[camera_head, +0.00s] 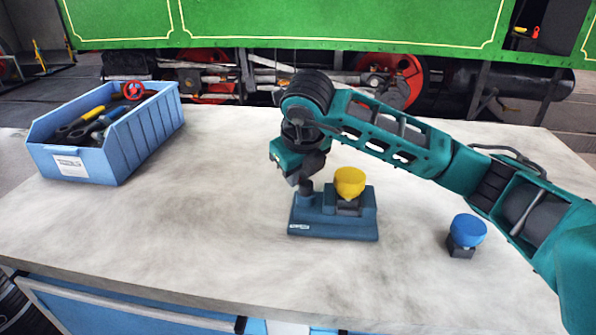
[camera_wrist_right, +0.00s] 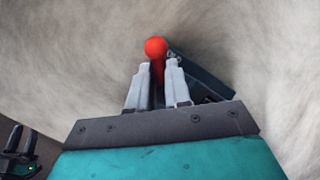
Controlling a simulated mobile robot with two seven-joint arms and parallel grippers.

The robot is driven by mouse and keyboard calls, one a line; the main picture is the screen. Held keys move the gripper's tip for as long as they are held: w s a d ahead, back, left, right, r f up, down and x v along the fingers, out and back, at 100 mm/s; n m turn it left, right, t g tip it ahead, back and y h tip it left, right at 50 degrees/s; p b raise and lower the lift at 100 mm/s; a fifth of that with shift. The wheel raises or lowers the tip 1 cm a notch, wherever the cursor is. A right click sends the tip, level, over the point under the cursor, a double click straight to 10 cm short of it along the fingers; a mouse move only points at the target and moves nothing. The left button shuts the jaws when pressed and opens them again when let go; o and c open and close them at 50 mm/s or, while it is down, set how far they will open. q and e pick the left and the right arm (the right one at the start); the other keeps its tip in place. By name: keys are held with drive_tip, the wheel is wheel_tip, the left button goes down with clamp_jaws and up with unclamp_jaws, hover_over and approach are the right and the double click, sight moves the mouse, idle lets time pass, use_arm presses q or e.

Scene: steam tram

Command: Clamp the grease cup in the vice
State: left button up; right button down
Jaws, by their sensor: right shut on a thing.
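The dark blue vice (camera_head: 335,228) stands on the pale bench. A yellow-topped grease cup (camera_head: 349,182) sits upright in it, its dark lower part at the jaws; I cannot tell how tightly they grip it. A similar blue-topped cup (camera_head: 468,230) stands on a dark block to the right, apart from the vice. My right gripper (camera_head: 305,183) points down at the vice's left end. In the right wrist view its fingers are shut on a red ball-ended handle (camera_wrist_right: 156,48), with part of the vice behind.
A blue crate (camera_head: 135,143) with tools and a red wheel stands at the bench's back left. The bench top (camera_head: 180,230) is clear between crate and vice. My right arm spans above the bench's right side. A green steam tram (camera_head: 330,20) stands behind.

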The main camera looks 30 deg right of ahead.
drive_tip(key=shift+r, duration=0.1)
use_arm(q)
drive_tip(key=shift+a+f, duration=0.15)
drive_tip(key=shift+f, duration=0.1)
use_arm(e)
drive_tip(key=c, duration=1.1)
unclamp_jaws()
use_arm(q)
drive_tip(key=shift+s+a+r+p, duration=0.2)
drive_tip(key=shift+a+r+p, duration=0.15)
drive_tip(key=shift+p, duration=0.5)
use_arm(e)
drive_tip(key=v, duration=1.2)
drive_tip(key=shift+a+r, duration=0.1)
drive_tip(key=shift+r, duration=0.25)
use_arm(q)
drive_tip(key=shift+d, duration=0.1)
